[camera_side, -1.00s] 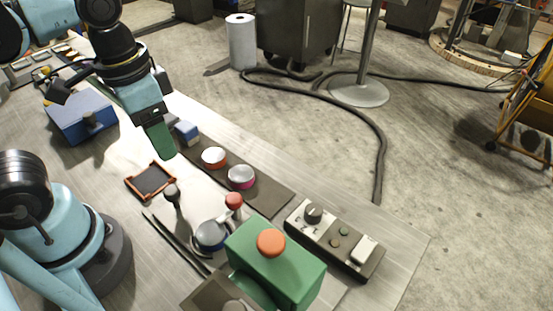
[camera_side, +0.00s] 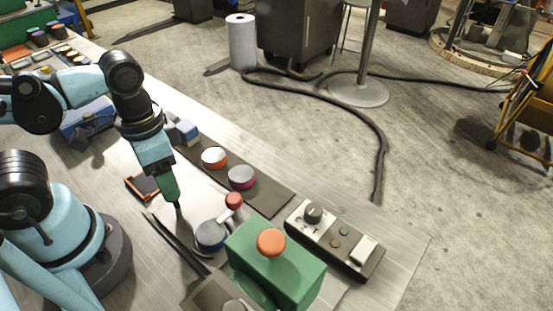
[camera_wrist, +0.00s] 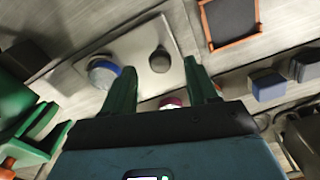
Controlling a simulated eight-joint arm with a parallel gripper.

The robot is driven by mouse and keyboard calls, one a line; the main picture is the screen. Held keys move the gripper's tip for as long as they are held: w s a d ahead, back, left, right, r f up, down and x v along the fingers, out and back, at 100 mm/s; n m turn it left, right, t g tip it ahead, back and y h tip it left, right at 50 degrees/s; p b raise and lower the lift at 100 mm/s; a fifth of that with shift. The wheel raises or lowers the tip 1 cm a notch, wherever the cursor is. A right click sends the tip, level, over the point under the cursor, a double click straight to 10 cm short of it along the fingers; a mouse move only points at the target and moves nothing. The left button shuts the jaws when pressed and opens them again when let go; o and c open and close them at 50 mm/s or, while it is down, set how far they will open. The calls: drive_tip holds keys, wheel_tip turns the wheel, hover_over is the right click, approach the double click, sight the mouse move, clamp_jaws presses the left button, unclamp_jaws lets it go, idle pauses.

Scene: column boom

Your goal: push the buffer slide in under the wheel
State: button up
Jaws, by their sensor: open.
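The slide looks like a pale plate (camera_wrist: 138,48) carrying a round blue-rimmed piece (camera_wrist: 103,72) and a dark knob (camera_wrist: 160,60). The blue-rimmed piece also shows in the side view (camera_side: 210,235), left of a green machine (camera_side: 290,270) with an orange button. A rounded green part (camera_side: 254,290) is low on the machine; I cannot tell if it is the wheel. My gripper (camera_wrist: 160,66) is open, its green fingers to either side of the knob in the wrist view. In the side view my gripper (camera_side: 177,203) points down and hides the knob. Contact cannot be told.
An orange-framed dark tray (camera_side: 143,187) lies left of my gripper. Behind are a dark strip with two round pieces (camera_side: 241,177) and a control box (camera_side: 335,240). Dark rails (camera_side: 175,245) run in front.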

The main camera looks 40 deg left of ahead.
drive_tip(key=shift+f, duration=1.4)
drive_tip(key=shift+c, duration=0.4)
clamp_jaws()
